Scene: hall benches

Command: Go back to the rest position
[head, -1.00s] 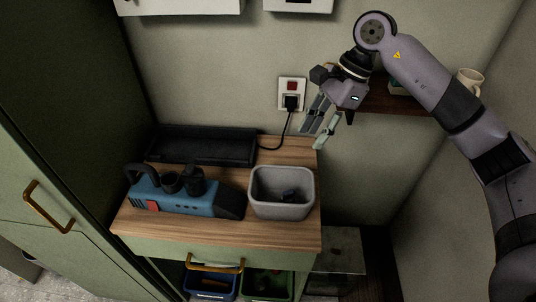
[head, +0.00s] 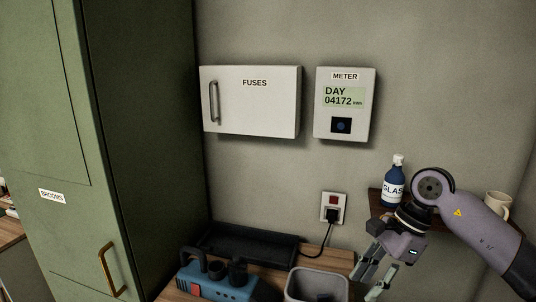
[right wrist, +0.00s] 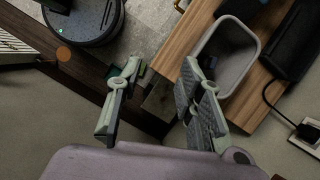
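My right gripper (head: 367,281) is at the lower right in the head view, pointing down and to the left, just right of the grey bin. It is open and empty; the right wrist view shows its two fingers apart (right wrist: 160,105) with nothing between them. My left gripper is not in view.
A wooden-topped cabinet (right wrist: 256,88) carries the grey bin (head: 303,284), a blue tool (head: 222,284) and a black tray (head: 250,243). A shelf (head: 376,204) with a blue bottle (head: 393,185) and a mug (head: 497,205) is behind my right arm. Fuse box (head: 255,110), meter (head: 345,115) and plugged socket (head: 334,207) are on the wall.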

